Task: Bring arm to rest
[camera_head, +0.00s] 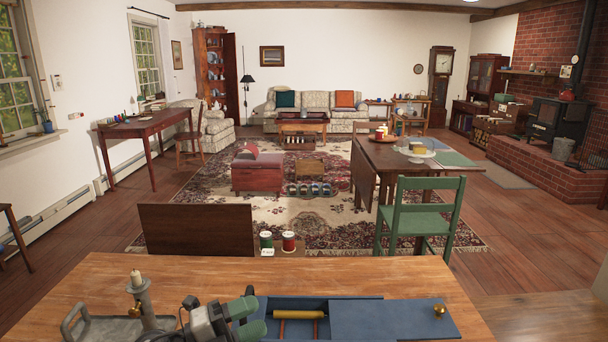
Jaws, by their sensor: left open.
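My left arm comes in at the bottom left of the head view, low over the wooden table (380,269). My left gripper (252,318) has green fingertips, spread apart with nothing seen between them. It is at the left end of an open blue box (345,299), overlapping it in the picture; I cannot tell whether they touch. A yellow stick-like thing, perhaps a candle (299,314), lies in the box. A blue lid or panel (385,320) with a brass knob (439,311) extends to the right. My right gripper is not in view.
A grey metal candlestick (145,306) with a candle stub and a grey tray (100,329) stand left of my gripper. Two tins (288,241) stand beyond the table's far edge. A green chair (425,212) is beyond the right side. The table's back strip is clear.

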